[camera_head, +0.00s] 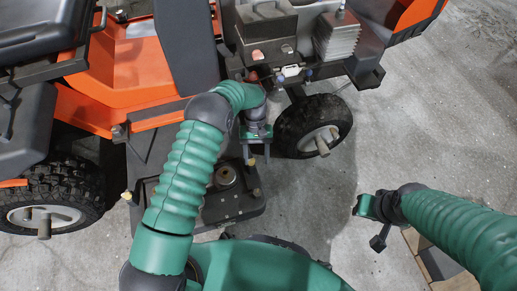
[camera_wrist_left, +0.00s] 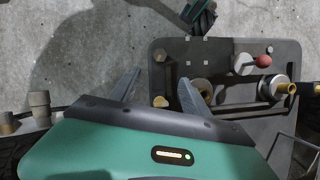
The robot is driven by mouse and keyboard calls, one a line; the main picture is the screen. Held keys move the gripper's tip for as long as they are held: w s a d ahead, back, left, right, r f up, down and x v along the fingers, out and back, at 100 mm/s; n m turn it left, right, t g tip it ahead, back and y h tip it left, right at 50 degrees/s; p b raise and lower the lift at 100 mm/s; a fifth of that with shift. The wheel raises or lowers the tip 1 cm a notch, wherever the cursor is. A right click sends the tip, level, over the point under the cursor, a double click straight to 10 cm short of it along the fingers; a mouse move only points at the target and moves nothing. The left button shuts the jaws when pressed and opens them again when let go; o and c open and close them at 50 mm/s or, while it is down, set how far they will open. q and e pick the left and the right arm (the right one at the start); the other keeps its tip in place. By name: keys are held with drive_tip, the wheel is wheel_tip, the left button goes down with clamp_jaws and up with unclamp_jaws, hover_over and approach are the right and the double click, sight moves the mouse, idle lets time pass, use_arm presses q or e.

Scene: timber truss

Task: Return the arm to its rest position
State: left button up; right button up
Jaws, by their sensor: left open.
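My left arm (camera_head: 185,165) is green and ribbed; it reaches up the picture and bends down at the wrist. My left gripper (camera_head: 257,156) points down above the edge of a dark plate beside the orange vehicle. In the left wrist view the two grey fingers of the left gripper (camera_wrist_left: 158,90) stand apart with nothing between them. My right arm (camera_head: 465,235) comes in from the right. My right gripper (camera_head: 369,207) is over the floor, small and seen from above; its jaw opening is unclear.
The orange vehicle (camera_head: 130,75) with black wheels (camera_head: 313,126) fills the upper left. The dark plate (camera_head: 237,205) carries a round fitting (camera_head: 226,175). In the left wrist view a red knob (camera_wrist_left: 263,61) stands on the plate.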

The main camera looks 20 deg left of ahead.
use_arm(q)
drive_tip(key=shift+r, duration=0.1)
drive_tip(key=s+a+r+m+t, duration=0.2)
drive_tip(key=s+r+t, duration=0.15)
drive_tip(key=r, duration=0.85)
drive_tip(key=s+a+r+m+t+y, duration=0.15)
drive_tip(key=s+r+t, duration=0.35)
drive_tip(key=s, duration=0.8)
wheel_tip(320, 180, up, 39)
drive_tip(key=g+p, duration=0.1)
drive_tip(key=p, duration=3.7)
drive_tip(key=shift+s+a+p, duration=0.15)
drive_tip(key=shift+a+p, duration=0.2)
drive_tip(key=shift+g, duration=0.25)
drive_tip(key=shift+r, duration=0.1)
